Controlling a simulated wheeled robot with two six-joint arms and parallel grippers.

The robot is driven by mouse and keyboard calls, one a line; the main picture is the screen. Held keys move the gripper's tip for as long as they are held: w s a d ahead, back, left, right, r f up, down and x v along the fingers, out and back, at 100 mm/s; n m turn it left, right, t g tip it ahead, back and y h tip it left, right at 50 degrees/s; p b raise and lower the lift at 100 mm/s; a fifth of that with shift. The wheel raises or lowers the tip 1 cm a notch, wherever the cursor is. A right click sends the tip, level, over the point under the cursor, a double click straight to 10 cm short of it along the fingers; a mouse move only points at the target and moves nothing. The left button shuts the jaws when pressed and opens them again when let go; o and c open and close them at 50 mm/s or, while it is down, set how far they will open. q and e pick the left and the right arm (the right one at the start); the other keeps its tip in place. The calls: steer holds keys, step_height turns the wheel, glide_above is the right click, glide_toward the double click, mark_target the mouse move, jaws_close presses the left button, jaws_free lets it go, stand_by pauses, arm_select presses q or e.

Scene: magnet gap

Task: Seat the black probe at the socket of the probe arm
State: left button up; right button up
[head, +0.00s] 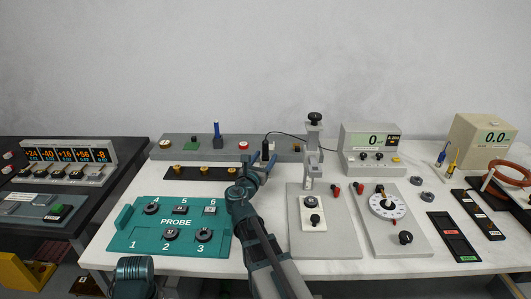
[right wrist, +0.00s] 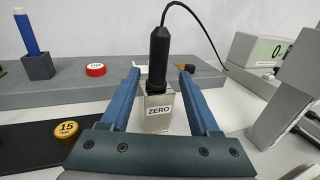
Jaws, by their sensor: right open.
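The black probe (right wrist: 159,60) stands upright on the grey block marked ZERO (right wrist: 159,110), with a black cable rising from its top. In the head view the probe (head: 265,150) is at the back of the table. My right gripper (head: 263,160) is open; in the right wrist view its two blue fingers (right wrist: 159,75) are on either side of the probe and block, with gaps visible. The probe arm (head: 313,150) is a grey post with a black knob on top, right of the gripper. Its socket is too small to make out.
A teal tray marked PROBE (head: 130,240) lies front left. A long grey rail (head: 180,153) runs along the back, with a blue pen-like piece (head: 217,130) in a holder. A grey dial panel (head: 415,243) and a meter (head: 350,140) stand on the right.

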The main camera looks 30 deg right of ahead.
steer(key=x, duration=0.5)
steer(key=shift+w+r, duration=0.1)
steer(key=shift+w, duration=0.2)
steer(key=shift+s, duration=0.1)
steer(key=shift+c, duration=0.2)
jaws_close()
